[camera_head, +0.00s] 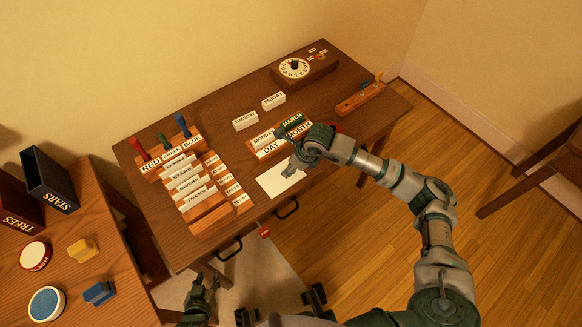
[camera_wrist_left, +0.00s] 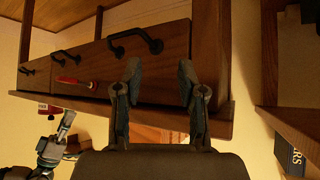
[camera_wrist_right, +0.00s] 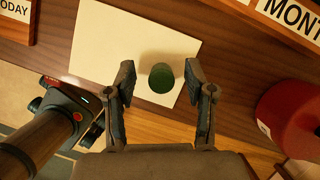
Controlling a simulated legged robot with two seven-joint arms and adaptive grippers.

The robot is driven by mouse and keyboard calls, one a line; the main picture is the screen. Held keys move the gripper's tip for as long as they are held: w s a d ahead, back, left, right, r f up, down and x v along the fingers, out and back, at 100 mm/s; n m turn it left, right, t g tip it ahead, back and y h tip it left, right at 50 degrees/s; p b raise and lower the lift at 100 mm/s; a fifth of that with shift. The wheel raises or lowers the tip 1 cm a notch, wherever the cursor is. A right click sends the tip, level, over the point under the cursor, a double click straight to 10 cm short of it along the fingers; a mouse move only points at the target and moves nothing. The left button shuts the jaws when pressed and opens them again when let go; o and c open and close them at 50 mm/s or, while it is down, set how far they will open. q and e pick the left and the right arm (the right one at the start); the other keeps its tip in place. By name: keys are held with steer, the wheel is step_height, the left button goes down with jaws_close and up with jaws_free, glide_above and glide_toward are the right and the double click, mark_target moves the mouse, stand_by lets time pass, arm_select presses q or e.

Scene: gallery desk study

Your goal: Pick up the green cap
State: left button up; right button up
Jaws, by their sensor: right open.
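The green cap (camera_wrist_right: 161,78) is a short round piece on a white sheet (camera_wrist_right: 105,45) in the right wrist view. My right gripper (camera_wrist_right: 161,75) is open, with its fingers apart on either side of the cap, and I see no grip on it. In the head view my right gripper (camera_head: 291,167) is over the sheet (camera_head: 275,183) and the cap is hidden. My left gripper (camera_head: 203,283) is low at the front of the desk, left of centre. Its fingers (camera_wrist_left: 156,88) are apart and empty in the left wrist view.
A red round object (camera_wrist_right: 292,112) lies right of the sheet. The card block (camera_head: 268,152) with MARCH and MONTH labels is just behind it. A rack (camera_head: 195,210) of labelled cards with red, green and blue handles stands left. Drawer handles (camera_head: 287,208) line the desk front.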

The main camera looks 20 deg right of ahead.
steer(key=shift+w+a+f, duration=0.15)
steer(key=shift+a+f, duration=0.15)
steer(key=shift+d, duration=0.25)
steer(key=shift+c, duration=0.7)
steer(key=shift+d, duration=0.25)
steer(key=c, duration=0.7)
